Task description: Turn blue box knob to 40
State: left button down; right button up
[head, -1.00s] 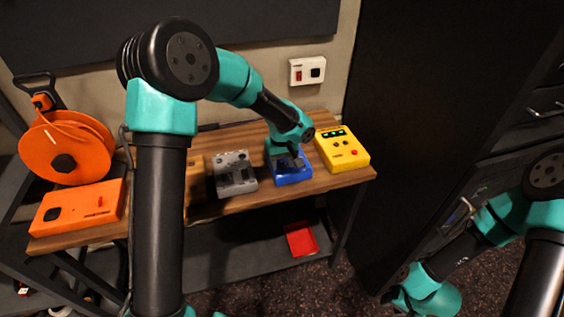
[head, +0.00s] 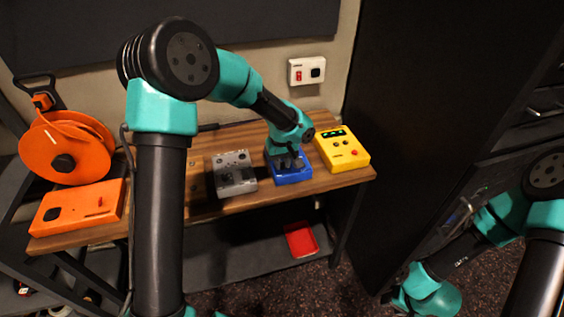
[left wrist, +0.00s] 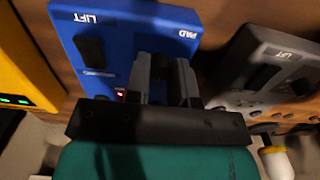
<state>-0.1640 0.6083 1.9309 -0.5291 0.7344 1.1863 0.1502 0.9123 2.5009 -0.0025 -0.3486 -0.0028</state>
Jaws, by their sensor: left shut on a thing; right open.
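The blue box (head: 292,176) lies on the wooden desk between the grey box and the yellow box. In the left wrist view it fills the upper middle (left wrist: 118,50), with the labels LIFT and PAD, a black switch and a small red light. My left gripper (head: 288,161) is over it, pointing down. In the left wrist view its two fingers (left wrist: 163,70) are shut on the blue box knob, which they mostly hide. The knob's pointer and scale cannot be read. My right gripper (head: 389,297) is low at the lower right, empty, away from the desk; its fingers are hardly visible.
The grey box (head: 234,173) stands close on the left and the yellow box (head: 342,149) close on the right. An orange box (head: 78,207) and orange cable reel (head: 65,147) are at the left. A dark cabinet flanks the right.

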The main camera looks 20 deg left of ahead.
pick_arm(q)
jog(key=shift+m, duration=0.4)
jog(key=m, duration=0.3)
jog(key=shift+m, duration=0.3)
jog(key=m, duration=0.9)
jog(key=shift+m, duration=2.3)
jog(key=c, duration=1)
grip_release()
